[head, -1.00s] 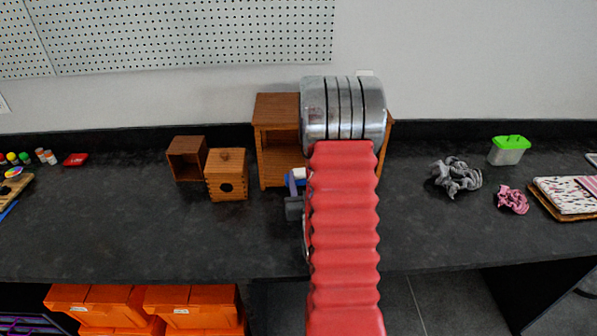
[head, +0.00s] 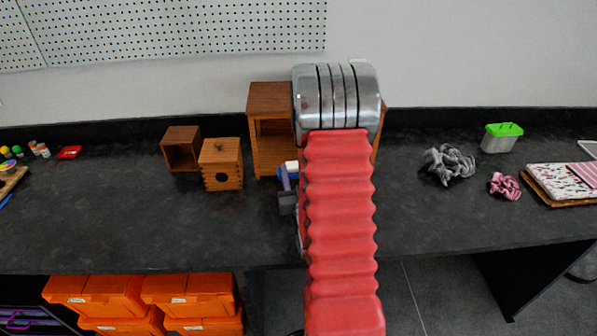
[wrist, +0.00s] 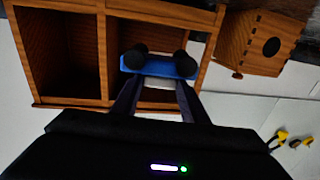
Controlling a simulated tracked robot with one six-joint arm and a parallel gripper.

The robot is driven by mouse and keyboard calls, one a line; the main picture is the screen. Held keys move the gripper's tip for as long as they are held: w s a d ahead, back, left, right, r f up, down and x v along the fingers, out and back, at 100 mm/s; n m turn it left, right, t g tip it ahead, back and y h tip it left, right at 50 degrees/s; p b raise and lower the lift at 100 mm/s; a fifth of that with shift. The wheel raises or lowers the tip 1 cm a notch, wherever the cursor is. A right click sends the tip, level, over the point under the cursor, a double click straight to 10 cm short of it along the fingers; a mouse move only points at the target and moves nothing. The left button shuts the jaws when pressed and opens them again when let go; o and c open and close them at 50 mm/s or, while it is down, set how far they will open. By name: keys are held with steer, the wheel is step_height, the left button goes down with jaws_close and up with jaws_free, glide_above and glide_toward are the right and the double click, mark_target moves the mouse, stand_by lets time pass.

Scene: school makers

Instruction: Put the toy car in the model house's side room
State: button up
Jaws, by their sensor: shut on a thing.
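The toy car (wrist: 150,64) is blue with dark wheels and a white part, and is held in my gripper (wrist: 157,88). In the head view a bit of the car (head: 290,168) shows left of my arm. The model house (head: 269,93) is an open-fronted brown wooden box with compartments, partly hidden behind my arm.
A wooden box with a round hole (head: 221,165) and an open wooden box (head: 181,149) stand left of the house. Grey cloth (head: 448,164), a pink scrunchie (head: 505,186) and a green-lidded tub (head: 501,138) lie to the right. The dark counter (head: 130,225) is clear in front.

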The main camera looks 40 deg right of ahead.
steer(key=w+a+r+n+t+y, duration=0.1)
steer(key=w+a+n+y, duration=0.1)
steer(key=a, duration=0.9)
steer(key=w+a+r+n+t+y, duration=0.1)
steer(key=w+a+y, duration=0.3)
steer(key=a, duration=0.7)
steer(key=w+a+r+n+y, duration=0.2)
steer(key=w+a, duration=0.4)
steer(key=a, duration=0.6)
steer(key=shift+w+r+n+t+y, duration=0.4)
steer(key=shift+n+y, duration=0.3)
steer(key=shift+y, duration=0.1)
